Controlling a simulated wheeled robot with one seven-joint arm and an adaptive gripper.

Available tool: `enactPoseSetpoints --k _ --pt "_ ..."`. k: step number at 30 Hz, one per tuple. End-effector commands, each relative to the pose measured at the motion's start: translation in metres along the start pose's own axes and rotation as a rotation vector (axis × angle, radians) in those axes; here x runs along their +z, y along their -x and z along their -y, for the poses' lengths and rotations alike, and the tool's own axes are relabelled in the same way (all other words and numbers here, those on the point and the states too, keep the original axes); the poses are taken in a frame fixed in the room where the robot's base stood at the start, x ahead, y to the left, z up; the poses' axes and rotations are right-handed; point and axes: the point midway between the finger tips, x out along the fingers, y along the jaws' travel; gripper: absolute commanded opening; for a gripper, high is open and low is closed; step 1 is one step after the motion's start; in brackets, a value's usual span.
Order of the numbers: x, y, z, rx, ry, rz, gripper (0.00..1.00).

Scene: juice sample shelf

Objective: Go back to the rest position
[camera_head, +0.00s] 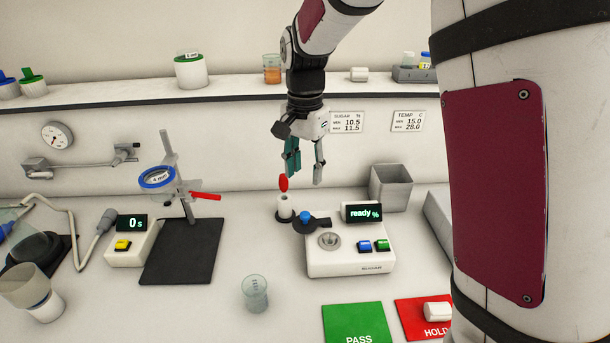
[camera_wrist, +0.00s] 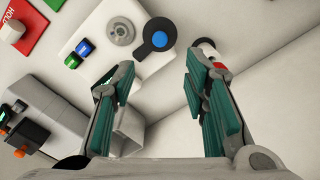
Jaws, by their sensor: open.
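My gripper (camera_head: 305,168) hangs fingers-down over the back of the bench, above and behind the white sugar meter. Its teal-padded fingers are apart with nothing between them. In the wrist view my gripper (camera_wrist: 160,85) is also open and empty, with bench surface and wall showing between the fingers. The rest position itself is not marked in either view.
The sugar meter (camera_head: 350,262) reads "ready". A red-topped white holder (camera_head: 284,208) stands close below my gripper. A grey bin (camera_head: 391,188) is to the right, a ring stand (camera_head: 178,195) to the left. A shelf (camera_head: 130,101) runs behind. A beaker (camera_head: 255,293) stands in front.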

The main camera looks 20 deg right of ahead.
Motion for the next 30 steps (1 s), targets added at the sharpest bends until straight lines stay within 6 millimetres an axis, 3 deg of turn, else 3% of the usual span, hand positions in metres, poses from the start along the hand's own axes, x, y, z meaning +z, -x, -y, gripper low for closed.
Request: enactPoseSetpoints --k 8,13,21,30 --pt "0.000 0.001 -0.001 -0.003 0.004 -0.001 0.41" --pt "0.007 0.024 -0.019 -0.042 0.065 -0.013 0.41" --pt "0.041 0.082 -0.086 -0.152 0.304 -0.090 0.41" --pt "0.087 0.111 -0.162 -0.220 0.585 -0.244 0.41"
